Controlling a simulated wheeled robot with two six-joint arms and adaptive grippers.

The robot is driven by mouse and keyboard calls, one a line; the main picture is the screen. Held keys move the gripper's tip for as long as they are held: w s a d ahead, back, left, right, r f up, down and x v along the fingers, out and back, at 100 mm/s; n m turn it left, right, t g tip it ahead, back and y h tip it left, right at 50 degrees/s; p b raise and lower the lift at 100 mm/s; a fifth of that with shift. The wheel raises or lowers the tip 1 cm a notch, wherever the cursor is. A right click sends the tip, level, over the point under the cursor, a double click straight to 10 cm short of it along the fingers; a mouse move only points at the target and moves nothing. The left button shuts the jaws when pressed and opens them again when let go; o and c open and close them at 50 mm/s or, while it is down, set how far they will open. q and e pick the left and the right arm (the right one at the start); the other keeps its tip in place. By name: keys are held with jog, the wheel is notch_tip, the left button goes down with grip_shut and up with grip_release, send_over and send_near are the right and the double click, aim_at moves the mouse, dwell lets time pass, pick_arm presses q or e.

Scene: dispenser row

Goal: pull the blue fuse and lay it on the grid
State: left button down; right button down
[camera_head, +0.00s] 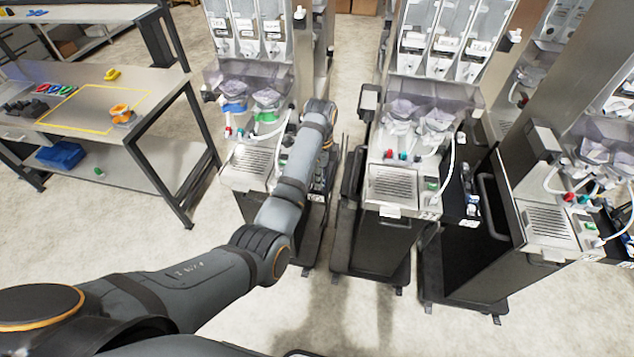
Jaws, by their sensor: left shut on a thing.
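My left arm reaches across to the right side of the left dispenser, and its gripper (322,182) points down at the dark side box there. The gripper is small and dark in this view. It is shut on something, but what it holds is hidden. I cannot make out the blue fuse. The left dispenser has a slatted metal grid (250,160) on its front ledge, bare where it shows. The middle dispenser has a similar bare grid (391,187), and the right dispenser has one too (546,222). My right gripper is not in view.
A workbench (160,82) at left has a yellow outlined area, an orange item (121,113) and coloured pieces. A blue bin (60,155) is on its lower shelf. The middle dispenser's dark side box (468,195) stands right of its grid. Floor is free between bench and dispensers.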

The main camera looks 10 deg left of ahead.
pick_arm(q)
jog(key=shift+w, duration=0.15)
jog(key=shift+r, duration=0.35)
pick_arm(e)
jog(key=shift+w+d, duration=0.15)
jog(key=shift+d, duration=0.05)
pick_arm(q)
jog(key=shift+r, duration=0.6)
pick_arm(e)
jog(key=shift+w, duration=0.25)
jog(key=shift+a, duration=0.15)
pick_arm(q)
jog(key=shift+r, duration=0.15)
jog(key=shift+r, duration=1.4)
